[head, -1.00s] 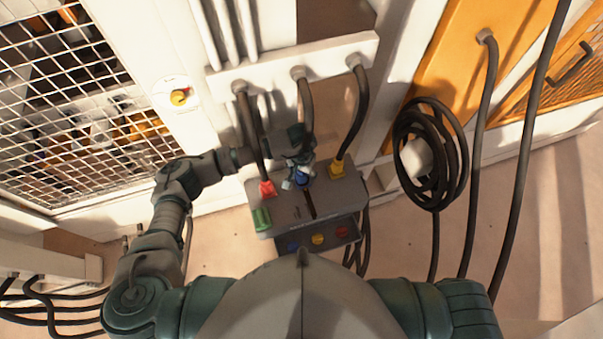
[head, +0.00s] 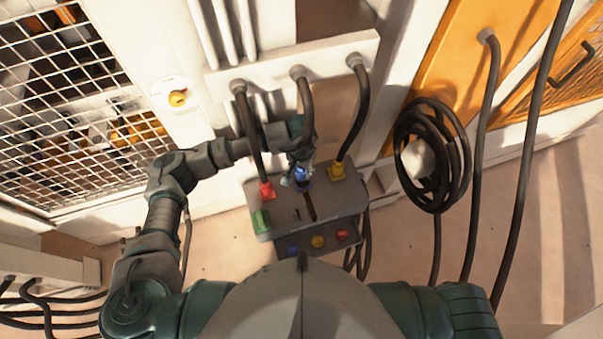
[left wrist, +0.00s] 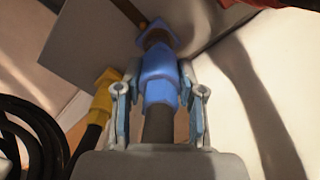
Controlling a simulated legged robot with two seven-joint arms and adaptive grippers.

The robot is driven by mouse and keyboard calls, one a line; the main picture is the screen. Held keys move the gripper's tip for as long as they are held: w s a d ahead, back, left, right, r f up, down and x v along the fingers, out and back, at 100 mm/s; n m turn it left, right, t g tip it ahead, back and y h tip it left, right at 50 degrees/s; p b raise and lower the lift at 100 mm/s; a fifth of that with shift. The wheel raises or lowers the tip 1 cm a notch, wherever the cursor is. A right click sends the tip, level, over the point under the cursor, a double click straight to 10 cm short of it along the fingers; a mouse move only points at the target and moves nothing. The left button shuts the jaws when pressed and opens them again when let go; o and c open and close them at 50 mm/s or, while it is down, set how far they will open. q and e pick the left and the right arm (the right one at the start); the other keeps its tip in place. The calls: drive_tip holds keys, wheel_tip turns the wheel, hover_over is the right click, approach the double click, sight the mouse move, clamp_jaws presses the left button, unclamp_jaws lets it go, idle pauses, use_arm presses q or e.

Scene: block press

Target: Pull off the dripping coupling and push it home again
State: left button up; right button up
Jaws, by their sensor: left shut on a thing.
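The blue coupling (head: 302,173) is on the middle dark hose, over the top of the grey box (head: 345,196). My left gripper (head: 300,180) is shut on it. In the left wrist view the two fingers (left wrist: 160,98) grip the blue coupling (left wrist: 160,75) from both sides. Beyond it is a blue square socket (left wrist: 168,31) on the grey face; a short dark part shows between them. I cannot tell how far the coupling sits on it. A dark streak (head: 309,206) runs on the box from the socket. My right gripper is out of view.
A red coupling (head: 267,190) and a yellow coupling (head: 337,171) with hoses flank the blue one closely. A green block (head: 260,221) sits at the box's left edge. Several coloured buttons (head: 318,242) are in front. A coiled hose (head: 462,160) hangs right.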

use_arm(q)
drive_tip(key=s+r+b, duration=0.1)
drive_tip(key=s+b, duration=0.2)
drive_tip(key=s, duration=1.3)
drive_tip(key=shift+d+r, duration=0.1)
